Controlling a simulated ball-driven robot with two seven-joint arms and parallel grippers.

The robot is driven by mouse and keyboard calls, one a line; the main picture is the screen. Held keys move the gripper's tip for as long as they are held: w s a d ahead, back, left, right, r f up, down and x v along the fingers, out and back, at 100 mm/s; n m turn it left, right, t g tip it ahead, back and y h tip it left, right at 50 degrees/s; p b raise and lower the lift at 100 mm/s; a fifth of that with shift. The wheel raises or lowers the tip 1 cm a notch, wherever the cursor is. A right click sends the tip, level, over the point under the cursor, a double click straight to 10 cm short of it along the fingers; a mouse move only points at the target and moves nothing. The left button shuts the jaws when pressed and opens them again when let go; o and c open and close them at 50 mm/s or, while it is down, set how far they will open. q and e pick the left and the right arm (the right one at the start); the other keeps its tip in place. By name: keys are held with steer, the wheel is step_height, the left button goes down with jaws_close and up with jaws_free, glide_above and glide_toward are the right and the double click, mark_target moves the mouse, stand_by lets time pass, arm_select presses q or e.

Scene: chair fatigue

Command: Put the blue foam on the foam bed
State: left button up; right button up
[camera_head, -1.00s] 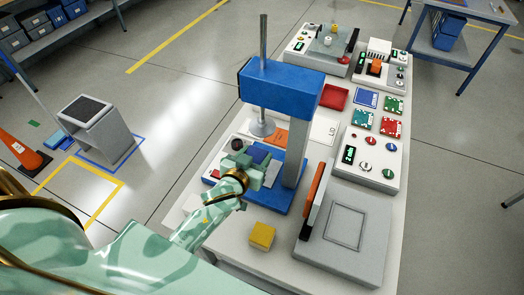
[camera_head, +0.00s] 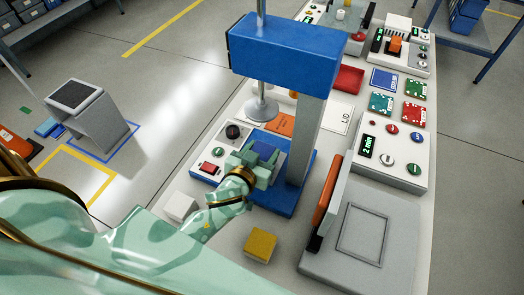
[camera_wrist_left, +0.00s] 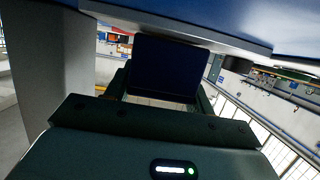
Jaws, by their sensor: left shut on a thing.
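The blue foam (camera_wrist_left: 165,68) is a dark blue block between the fingers of my left gripper (camera_wrist_left: 160,88) in the left wrist view. In the head view the foam (camera_head: 265,148) is partly hidden by my left gripper (camera_head: 258,162), which is shut on it. The gripper is at the blue press, low beside its grey column and over its blue base (camera_head: 275,203). The base may be the foam bed; I cannot tell for sure. I cannot tell whether the foam touches the base. My right gripper is not in view.
The press head (camera_head: 285,50) overhangs the base, with a metal disc (camera_head: 262,110) below it. A yellow block (camera_head: 260,245) and a white block (camera_head: 181,207) lie near the table's front. A control box (camera_head: 215,158) stands left. A grey fixture (camera_head: 345,270) with an upright panel stands right.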

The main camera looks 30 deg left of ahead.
arm_select(q)
steer(key=shift+f, duration=0.15)
steer(key=o, duration=1.4)
steer(key=shift+c, duration=0.2)
steer(key=shift+s+r, duration=0.2)
steer(key=shift+r, duration=0.05)
steer(key=v, duration=1.1)
steer(key=shift+s+r+p, duration=0.15)
steer(key=shift+s+p, duration=0.15)
steer(key=shift+p, duration=0.05)
